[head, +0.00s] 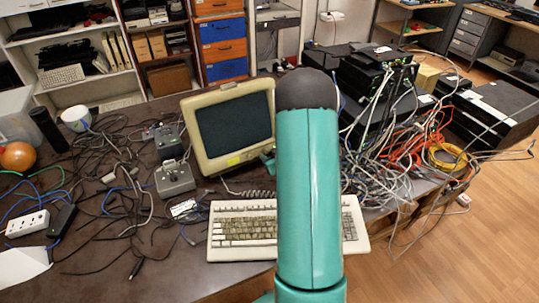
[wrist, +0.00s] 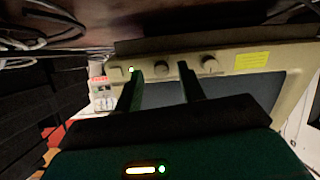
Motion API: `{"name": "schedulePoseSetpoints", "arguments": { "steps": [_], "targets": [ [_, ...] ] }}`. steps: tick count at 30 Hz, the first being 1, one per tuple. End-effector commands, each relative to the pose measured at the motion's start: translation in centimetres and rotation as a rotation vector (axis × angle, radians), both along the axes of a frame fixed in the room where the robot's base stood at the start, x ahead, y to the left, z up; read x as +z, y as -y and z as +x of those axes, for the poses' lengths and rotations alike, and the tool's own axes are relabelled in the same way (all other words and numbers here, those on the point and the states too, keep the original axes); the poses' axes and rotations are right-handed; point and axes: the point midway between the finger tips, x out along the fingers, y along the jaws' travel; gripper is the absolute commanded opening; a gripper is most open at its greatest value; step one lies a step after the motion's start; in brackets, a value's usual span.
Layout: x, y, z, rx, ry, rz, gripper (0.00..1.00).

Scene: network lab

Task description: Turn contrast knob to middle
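An old beige monitor (head: 232,122) with a dark screen stands on the desk, partly behind my teal arm. My gripper (wrist: 162,75) is open and empty. Its two fingers point at the bezel, one on each side of the middle knob in the picture. I cannot tell whether they touch it.
A beige keyboard (head: 240,230) lies before the monitor. Tangled cables (head: 390,150) and stacked black devices crowd the right.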

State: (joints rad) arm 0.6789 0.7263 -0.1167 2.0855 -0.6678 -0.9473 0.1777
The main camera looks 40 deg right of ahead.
Motion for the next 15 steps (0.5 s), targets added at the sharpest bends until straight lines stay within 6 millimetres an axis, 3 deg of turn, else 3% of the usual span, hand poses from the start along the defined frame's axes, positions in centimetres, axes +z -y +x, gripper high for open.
{"name": "schedulePoseSetpoints", "arguments": {
  "steps": [9,15],
  "targets": [
    [-0.07,-0.01,0.4,0.0,0.001,0.0,0.38],
    [-0.07,-0.01,0.39,0.0,0.001,0.0,0.0]
  ]
}}
